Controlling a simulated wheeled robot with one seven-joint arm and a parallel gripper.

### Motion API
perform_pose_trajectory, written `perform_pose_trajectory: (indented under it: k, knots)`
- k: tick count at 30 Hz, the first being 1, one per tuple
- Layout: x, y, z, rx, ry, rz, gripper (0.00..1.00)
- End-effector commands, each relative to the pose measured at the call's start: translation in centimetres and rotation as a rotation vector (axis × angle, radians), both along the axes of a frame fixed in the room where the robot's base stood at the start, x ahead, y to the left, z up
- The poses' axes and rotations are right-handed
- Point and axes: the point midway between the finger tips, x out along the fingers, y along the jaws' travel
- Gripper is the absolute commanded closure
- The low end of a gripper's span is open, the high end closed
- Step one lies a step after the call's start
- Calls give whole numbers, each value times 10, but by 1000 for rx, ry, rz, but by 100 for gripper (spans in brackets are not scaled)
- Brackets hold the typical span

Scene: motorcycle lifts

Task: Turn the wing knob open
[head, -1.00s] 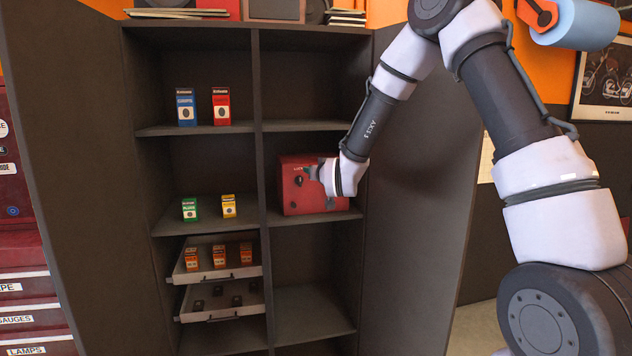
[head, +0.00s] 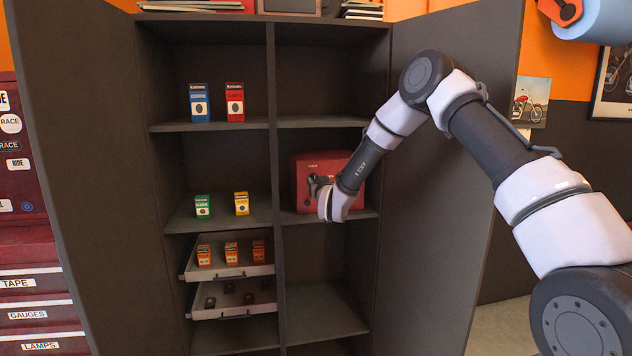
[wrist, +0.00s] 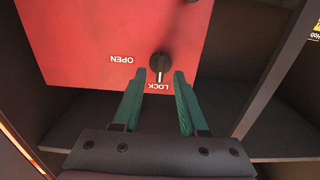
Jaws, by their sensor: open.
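The red box (head: 299,172) stands on the middle right shelf of the cabinet. Its black wing knob (wrist: 160,64) shows in the wrist view, with its wing in line with the LOCK label (wrist: 157,87). The OPEN label (wrist: 122,59) is to the left of the knob there. My gripper (wrist: 159,76) is open, with one green finger on each side of the knob's wing. Gaps show between the fingers and the wing. In the head view my gripper (head: 314,184) is at the box's front and hides most of the knob.
The open cabinet (head: 274,150) has a middle divider and doors on both sides. Small part boxes (head: 199,103) stand on the left shelves, and two pulled-out trays (head: 233,271) lie below them. The lower right shelf (head: 322,306) is empty. A red tool chest (head: 35,270) stands at left.

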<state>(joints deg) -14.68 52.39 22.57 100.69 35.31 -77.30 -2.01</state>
Motion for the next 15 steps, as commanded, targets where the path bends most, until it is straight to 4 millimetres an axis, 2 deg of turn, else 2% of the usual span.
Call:
perform_pose_trajectory:
  k: [6,14,15]
  knots:
    - [15,4,0,0,0,1,57]
    - [16,4,0,0,0,1,57]
    - [15,4,0,0,0,1,73]
